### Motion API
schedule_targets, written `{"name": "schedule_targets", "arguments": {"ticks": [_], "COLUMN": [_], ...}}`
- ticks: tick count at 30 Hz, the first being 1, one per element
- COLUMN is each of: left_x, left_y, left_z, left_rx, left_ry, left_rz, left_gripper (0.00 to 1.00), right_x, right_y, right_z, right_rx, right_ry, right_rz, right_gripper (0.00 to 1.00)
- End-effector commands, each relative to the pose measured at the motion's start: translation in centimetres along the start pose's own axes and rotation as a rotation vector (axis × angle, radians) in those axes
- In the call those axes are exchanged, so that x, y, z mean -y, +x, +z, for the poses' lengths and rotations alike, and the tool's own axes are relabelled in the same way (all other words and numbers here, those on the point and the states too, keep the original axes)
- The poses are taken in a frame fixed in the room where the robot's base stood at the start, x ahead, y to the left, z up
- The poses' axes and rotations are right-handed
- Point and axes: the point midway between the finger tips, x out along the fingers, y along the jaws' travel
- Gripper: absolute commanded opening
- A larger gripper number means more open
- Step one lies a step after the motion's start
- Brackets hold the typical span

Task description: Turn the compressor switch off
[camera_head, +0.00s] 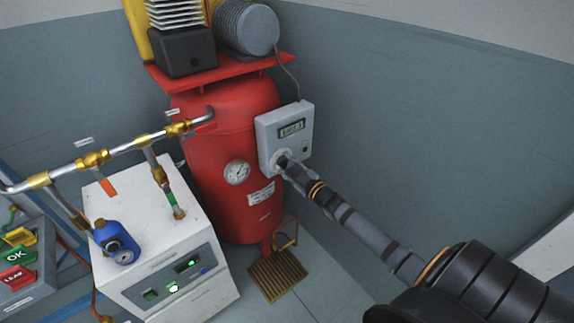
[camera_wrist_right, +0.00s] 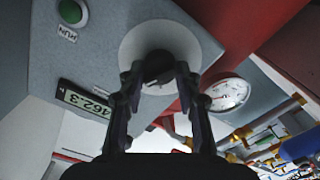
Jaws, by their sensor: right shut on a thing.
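The compressor's grey control box (camera_head: 303,150) is fixed on the right side of the red tank. It has a small display (camera_head: 291,128), which also shows upside down in the right wrist view (camera_wrist_right: 83,98). In the right wrist view a dark switch knob (camera_wrist_right: 155,66) sits at the middle of a pale round plate (camera_wrist_right: 134,46) on the box. My right gripper (camera_wrist_right: 160,76) is shut on the knob, its fingertips on either side. In the head view my right gripper (camera_head: 286,165) reaches the box's lower left and hides most of the knob. My left gripper is not in view.
The red tank (camera_head: 220,135) carries a pressure gauge (camera_head: 237,173). A green button (camera_wrist_right: 71,11) is on the box near the display. A white machine (camera_head: 145,215) with pipes and a blue filter (camera_head: 112,237) stands left. Open floor lies right of the tank.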

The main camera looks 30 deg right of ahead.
Motion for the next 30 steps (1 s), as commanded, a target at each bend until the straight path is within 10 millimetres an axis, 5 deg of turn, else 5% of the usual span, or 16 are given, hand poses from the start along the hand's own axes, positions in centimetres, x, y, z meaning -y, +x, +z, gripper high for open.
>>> {"name": "schedule_targets", "arguments": {"ticks": [15, 30], "left_x": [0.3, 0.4], "left_y": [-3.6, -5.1], "left_z": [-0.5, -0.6], "left_rx": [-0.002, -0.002], "left_ry": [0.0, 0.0], "left_rz": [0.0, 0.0], "left_gripper": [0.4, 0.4], "right_x": [0.0, 0.3], "right_y": [0.0, -0.1], "right_z": [-0.2, 0.2], "right_rx": [0.003, 0.002], "right_ry": [-0.43, -0.838], "right_rz": [-0.001, -0.002], "right_gripper": [0.02, 0.02]}}
